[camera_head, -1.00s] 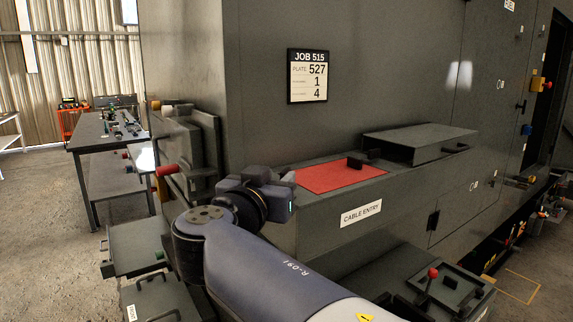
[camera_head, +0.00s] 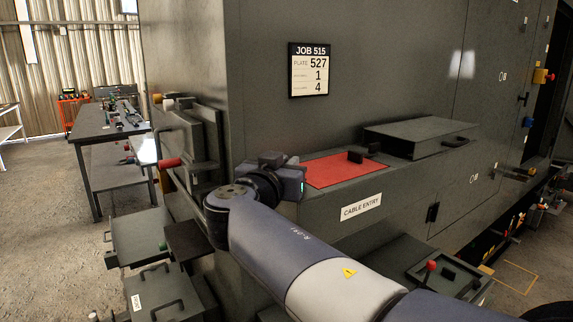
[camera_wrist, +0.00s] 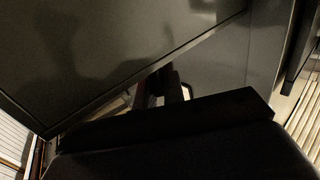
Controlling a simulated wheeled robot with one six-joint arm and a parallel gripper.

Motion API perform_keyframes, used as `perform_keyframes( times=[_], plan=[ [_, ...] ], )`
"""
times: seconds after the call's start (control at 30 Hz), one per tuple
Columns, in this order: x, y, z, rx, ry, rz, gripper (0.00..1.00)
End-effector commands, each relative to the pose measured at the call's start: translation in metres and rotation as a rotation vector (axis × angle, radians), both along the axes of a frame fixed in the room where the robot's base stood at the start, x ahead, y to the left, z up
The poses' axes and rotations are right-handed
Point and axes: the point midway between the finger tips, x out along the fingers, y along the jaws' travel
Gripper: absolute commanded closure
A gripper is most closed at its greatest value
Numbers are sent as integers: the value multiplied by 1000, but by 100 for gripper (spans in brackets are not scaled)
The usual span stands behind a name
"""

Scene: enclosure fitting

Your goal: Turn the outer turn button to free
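A panel assembly on the cabinet's left side (camera_head: 205,150) carries a red-ended handle (camera_head: 170,163) and pale knobs (camera_head: 168,103). I cannot tell which part, if any, is the outer turn button. My gripper end (camera_head: 272,160) is in front of the cabinet corner, right of that assembly and left of the red plate; its fingers are not clear in the head view. In the wrist view a dark bar of my gripper (camera_wrist: 170,120) crosses the lower part, and its opening does not show. Beyond it are a dark panel and a small gap with a reddish-dark part, too dim to identify.
A red plate (camera_head: 340,171) lies on the cable entry ledge, with a dark lidded box (camera_head: 425,135) to its right. Dark boxes with handles (camera_head: 160,290) stand low at left. A workbench (camera_head: 105,128) stands behind at left. Floor between is clear.

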Motion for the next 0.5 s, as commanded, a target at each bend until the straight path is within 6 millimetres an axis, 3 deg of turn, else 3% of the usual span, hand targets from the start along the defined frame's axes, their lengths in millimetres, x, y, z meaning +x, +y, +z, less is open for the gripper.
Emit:
perform_keyframes(
  times=[0.1,0.5],
  plan=[
    [0,0,0,0,0,0,100],
    [0,-1,-2,2,2,16,100]
  ],
)
